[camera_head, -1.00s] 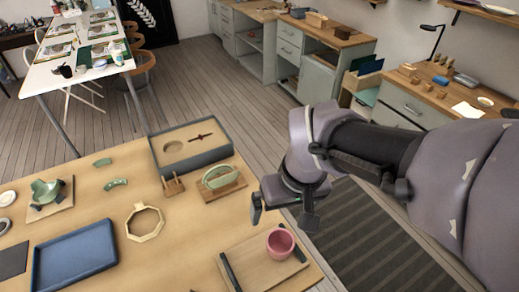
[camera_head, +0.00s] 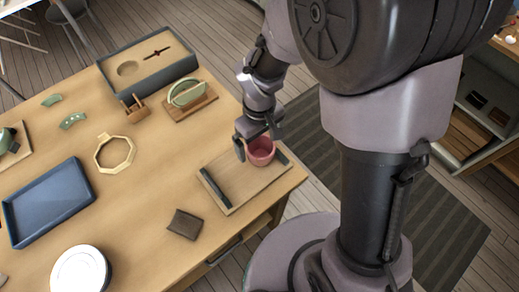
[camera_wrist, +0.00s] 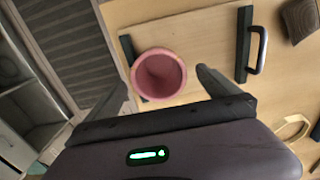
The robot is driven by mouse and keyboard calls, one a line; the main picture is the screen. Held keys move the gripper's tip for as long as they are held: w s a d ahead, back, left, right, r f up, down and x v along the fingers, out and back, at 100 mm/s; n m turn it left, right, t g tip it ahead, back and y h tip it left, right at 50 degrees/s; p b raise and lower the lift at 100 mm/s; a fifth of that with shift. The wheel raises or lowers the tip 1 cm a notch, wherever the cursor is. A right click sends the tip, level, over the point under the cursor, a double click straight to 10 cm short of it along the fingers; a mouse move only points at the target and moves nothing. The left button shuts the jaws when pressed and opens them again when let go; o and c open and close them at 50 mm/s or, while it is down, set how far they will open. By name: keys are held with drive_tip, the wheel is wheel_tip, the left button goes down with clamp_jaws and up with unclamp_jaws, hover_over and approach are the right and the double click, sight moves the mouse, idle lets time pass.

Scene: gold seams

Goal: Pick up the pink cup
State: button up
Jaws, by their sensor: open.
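The pink cup (camera_head: 261,151) stands upright on a wooden tray (camera_head: 232,189) near the table's right corner. In the wrist view the cup (camera_wrist: 158,74) shows its round open mouth, and its inside looks empty. My gripper (camera_head: 257,142) is open and close to the cup, at its far side in the head view. In the wrist view its two fingers (camera_wrist: 163,84) reach toward either side of the cup, with room between each finger and the cup wall. Part of the cup's upper rim is hidden by my gripper in the head view.
The tray has dark bars at its ends, one with a handle (camera_wrist: 258,52). A green piece on a wooden stand (camera_head: 188,105), an octagonal wooden frame (camera_head: 114,153), a blue tray (camera_head: 48,200) and a dark brown block (camera_head: 185,224) share the table. Bare table lies left of the wooden tray.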

sight(262, 147)
wheel_tip(262, 147, down, 3)
drive_tip(key=shift+w+r+b, duration=0.1)
drive_tip(key=shift+b, duration=0.25)
drive_tip(key=shift+r, duration=0.1)
drive_tip(key=shift+c, duration=0.7)
drive_tip(key=c, duration=1.2)
drive_tip(key=shift+r, duration=0.1)
